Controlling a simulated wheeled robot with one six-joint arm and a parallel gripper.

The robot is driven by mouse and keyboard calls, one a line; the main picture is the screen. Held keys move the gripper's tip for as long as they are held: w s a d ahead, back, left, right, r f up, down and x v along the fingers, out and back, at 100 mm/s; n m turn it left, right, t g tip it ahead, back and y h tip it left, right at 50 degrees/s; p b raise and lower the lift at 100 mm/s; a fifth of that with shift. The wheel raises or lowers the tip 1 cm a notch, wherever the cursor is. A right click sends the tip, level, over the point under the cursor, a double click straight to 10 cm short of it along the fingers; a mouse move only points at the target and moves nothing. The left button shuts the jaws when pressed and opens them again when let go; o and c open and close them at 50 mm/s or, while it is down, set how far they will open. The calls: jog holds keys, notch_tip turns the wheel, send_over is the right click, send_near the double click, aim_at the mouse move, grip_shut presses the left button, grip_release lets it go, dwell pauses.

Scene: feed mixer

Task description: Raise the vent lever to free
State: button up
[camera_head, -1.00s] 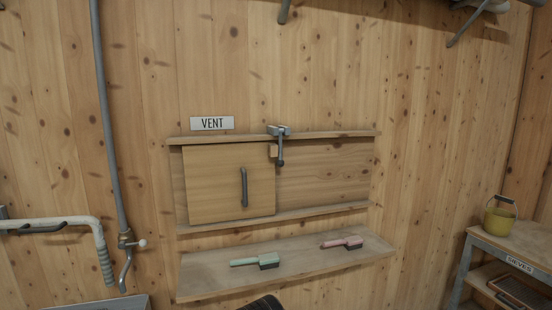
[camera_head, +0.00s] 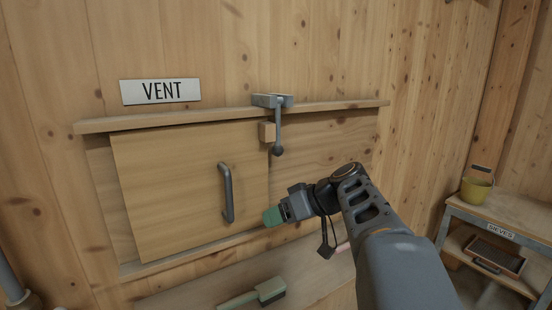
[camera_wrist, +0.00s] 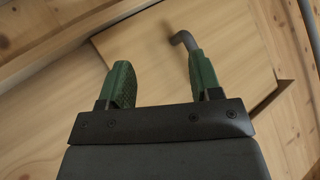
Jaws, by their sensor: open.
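The vent lever (camera_head: 278,135) is a grey rod with a ball end, hanging straight down from a grey bracket (camera_head: 272,100) on the upper rail. It hangs just right of a small wooden block (camera_head: 266,132) at the sliding panel's top right corner. The wooden vent panel (camera_head: 180,185) has a dark grey handle (camera_head: 227,190). My gripper (camera_head: 273,215) is in front of the panel's lower right, below the lever and apart from it. In the wrist view my gripper's green fingers (camera_wrist: 159,80) are spread with nothing between them. The handle's end (camera_wrist: 185,40) shows beyond the right finger; the lever is not seen there.
A VENT sign (camera_head: 160,90) is above the upper rail (camera_head: 340,106). A shelf (camera_head: 180,297) below holds a green brush (camera_head: 268,291); a pink brush is mostly hidden behind my arm. A SIEVES stand (camera_head: 500,232) with a yellow bucket (camera_head: 476,190) is at the right.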

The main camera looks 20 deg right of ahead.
jog(key=w+d+r+n+t+y, duration=0.1)
jog(key=d+r+n+t+y, duration=0.15)
jog(key=d+r, duration=0.5)
jog(key=n+t+y+b, duration=0.1)
jog(key=n+t, duration=0.3)
send_near(277, 150)
jog(key=shift+g, duration=0.25)
jog(key=p+x, duration=0.1)
jog(key=x, duration=0.2)
jog(key=p+x, duration=0.1)
jog(key=x, duration=0.3)
jog(key=w+d+x, duration=0.1)
jog(key=x, duration=0.2)
jog(key=shift+w+a+p, duration=0.15)
jog(key=shift+w+p, duration=0.05)
jog(key=shift+p, duration=0.2)
jog(key=shift+c, duration=0.2)
grip_shut()
